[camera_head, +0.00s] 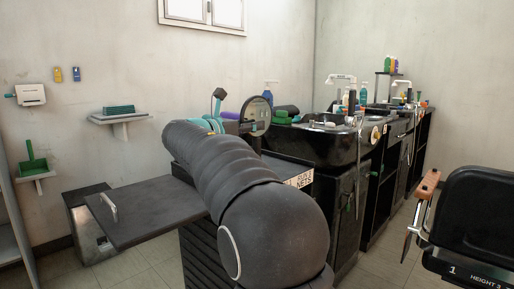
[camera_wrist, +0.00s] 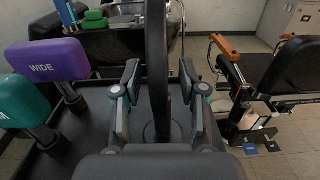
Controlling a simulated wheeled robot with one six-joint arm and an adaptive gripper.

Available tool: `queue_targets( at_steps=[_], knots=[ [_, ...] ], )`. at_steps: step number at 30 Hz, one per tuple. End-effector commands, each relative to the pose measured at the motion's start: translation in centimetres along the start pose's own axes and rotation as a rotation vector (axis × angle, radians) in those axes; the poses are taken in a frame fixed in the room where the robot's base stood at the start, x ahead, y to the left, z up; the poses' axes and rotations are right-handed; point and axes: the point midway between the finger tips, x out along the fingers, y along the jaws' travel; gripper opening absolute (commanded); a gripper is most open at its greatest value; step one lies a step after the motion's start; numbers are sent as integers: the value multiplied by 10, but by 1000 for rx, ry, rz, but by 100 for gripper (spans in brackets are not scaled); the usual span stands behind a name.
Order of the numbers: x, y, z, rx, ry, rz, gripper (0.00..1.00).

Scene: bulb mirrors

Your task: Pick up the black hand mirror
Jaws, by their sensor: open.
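The black hand mirror (camera_head: 257,114) stands upright beyond my arm in the head view, its round dark-framed face showing. In the wrist view the mirror (camera_wrist: 156,45) appears edge-on as a tall black bar, rising between the two fingers of my gripper (camera_wrist: 160,68). The fingers are apart, with a visible gap on each side of the mirror, and do not appear to touch it. In the head view my arm hides most of the gripper.
A purple block marked WIDE (camera_wrist: 47,60) and a teal block (camera_wrist: 22,101) stand on posts close left of my gripper. Green rolled items (camera_wrist: 95,20) and a black basin counter (camera_head: 330,145) lie beyond. A black chair (camera_head: 480,215) stands at right, with open floor before it.

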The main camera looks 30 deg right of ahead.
Motion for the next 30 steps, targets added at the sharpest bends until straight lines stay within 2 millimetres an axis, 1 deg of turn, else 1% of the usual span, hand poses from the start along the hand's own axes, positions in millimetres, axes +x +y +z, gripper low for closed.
queue_targets(
  at_steps=[1, 4, 6, 11, 12, 14, 15, 17, 30],
  knots=[
    [9, 0, 0, -1, 0, -3, 42],
    [20, 0, 0, 0, 0, -2, 42],
    [23, 0, 0, 0, 0, 0, 42],
    [23, 0, 0, 0, 0, 1, 42],
    [23, 0, 0, 0, 0, 1, 39],
    [23, 0, 0, 0, 0, 1, 24],
    [23, 0, 0, 0, 0, 1, 14],
    [23, 0, 0, 0, 0, 1, 0],
    [23, 0, 1, 0, -1, 1, 0]
  ],
)
